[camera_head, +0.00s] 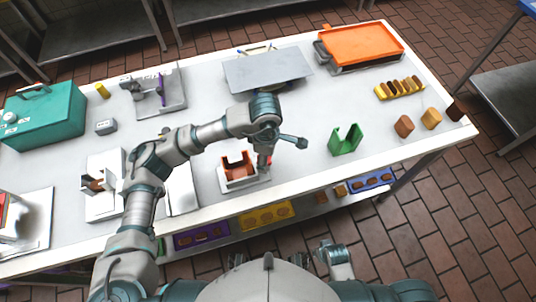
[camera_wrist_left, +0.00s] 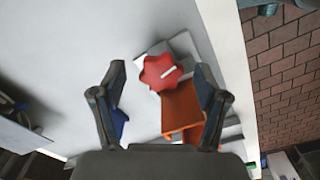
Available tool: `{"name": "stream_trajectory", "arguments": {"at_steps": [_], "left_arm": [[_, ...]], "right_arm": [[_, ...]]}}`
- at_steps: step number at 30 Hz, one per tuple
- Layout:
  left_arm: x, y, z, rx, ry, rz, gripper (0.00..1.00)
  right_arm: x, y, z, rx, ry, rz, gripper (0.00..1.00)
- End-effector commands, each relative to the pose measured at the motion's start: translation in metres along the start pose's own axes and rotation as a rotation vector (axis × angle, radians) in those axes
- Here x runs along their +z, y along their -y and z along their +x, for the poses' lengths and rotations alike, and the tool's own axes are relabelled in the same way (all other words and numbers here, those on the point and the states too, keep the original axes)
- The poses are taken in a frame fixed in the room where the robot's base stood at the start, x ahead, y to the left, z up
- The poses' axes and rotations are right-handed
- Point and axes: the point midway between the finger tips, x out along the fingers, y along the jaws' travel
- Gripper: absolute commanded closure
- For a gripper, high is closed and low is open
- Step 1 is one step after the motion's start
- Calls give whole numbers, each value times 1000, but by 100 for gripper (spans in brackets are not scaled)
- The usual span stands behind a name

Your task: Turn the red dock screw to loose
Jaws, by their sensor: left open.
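The red dock screw (camera_wrist_left: 160,72) is a lobed red knob with a white mark on top, seen in the left wrist view. It sits at the edge of the orange dock (camera_wrist_left: 182,105), which also shows in the head view (camera_head: 238,171) on a pale base. My left gripper (camera_wrist_left: 159,68) is open, with one finger on each side of the knob in the picture; I cannot tell whether either touches it. In the head view my left gripper (camera_head: 265,159) points down beside the dock and mostly hides the screw.
A green holder (camera_head: 345,141) stands right of the dock. A teal toolbox (camera_head: 43,118) is at the left, and an orange tray (camera_head: 362,46) at the back right. Coloured trays lie below the table's front edge. The tabletop between the dock and green holder is clear.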

Motion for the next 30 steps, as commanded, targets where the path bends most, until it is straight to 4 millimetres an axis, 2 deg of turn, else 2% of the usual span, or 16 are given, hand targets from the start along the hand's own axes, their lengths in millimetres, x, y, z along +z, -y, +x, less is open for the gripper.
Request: {"name": "stream_trajectory", "arguments": {"at_steps": [8,11,15,16,25,30], "left_arm": [[4,-1,2,-1,-4,-1,26],[5,-2,2,-2,-6,-1,46],[6,-2,2,-1,-5,-1,81],[6,-2,2,-1,-4,0,86],[5,-2,2,2,1,-18,86],[4,-3,1,3,-1,-84,86]], "right_arm": [[0,-2,0,2,2,2,60],[0,-1,0,1,1,2,60],[0,-2,0,1,1,2,60],[0,-2,0,2,1,2,60],[0,-3,0,4,-1,0,60],[-1,-3,0,4,-3,0,60]]}}
